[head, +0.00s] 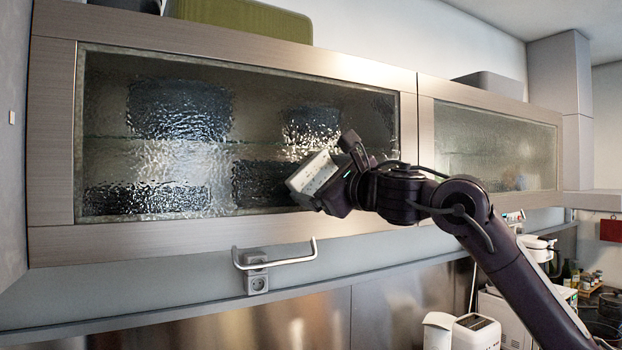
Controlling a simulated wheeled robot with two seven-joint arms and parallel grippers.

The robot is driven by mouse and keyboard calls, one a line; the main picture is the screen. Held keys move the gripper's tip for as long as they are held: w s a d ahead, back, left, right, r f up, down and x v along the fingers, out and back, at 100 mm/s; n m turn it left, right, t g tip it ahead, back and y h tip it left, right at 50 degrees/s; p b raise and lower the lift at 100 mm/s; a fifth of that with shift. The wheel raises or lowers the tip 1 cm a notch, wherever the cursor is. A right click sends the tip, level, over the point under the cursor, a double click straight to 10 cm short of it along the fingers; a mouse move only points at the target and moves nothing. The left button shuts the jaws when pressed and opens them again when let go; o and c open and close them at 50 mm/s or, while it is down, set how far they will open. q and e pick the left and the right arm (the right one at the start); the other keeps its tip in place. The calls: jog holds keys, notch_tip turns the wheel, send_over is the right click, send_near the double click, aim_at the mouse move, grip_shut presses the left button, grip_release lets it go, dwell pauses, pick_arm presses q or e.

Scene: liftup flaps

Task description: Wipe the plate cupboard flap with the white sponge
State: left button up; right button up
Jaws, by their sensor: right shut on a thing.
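The nearer cupboard flap (165,231) is closed, with a wood-grey frame around rippled glass. Dark and light shapes show blurred behind the glass. A curved metal handle (276,261) sits under its lower edge. The white sponge (313,175) is a pale block at the right part of the glass. My right gripper (330,180) is shut on the sponge and holds it tilted at the glass; I cannot tell whether it touches. My left gripper is not in view.
A second glass flap (494,151) is closed at the right. A green box (240,18) stands on top of the cupboard. A wall socket (257,283) is behind the handle. White appliances (470,332) stand below.

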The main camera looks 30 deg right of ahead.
aim_at(299, 178)
jog(key=shift+d, duration=0.15)
jog(key=shift+a+p, duration=0.45)
jog(key=shift+a, duration=1.6)
jog(key=shift+s+a+p, duration=0.15)
jog(key=shift+a+p, duration=0.45)
jog(key=shift+a, duration=2.25)
jog(key=shift+s+a+p, duration=0.1)
jog(key=shift+a+p, duration=0.2)
jog(key=shift+a, duration=2.35)
jog(key=shift+d, duration=0.1)
jog(key=shift+s, duration=0.55)
jog(key=shift+s+d, duration=0.15)
jog(key=shift+s, duration=2.25)
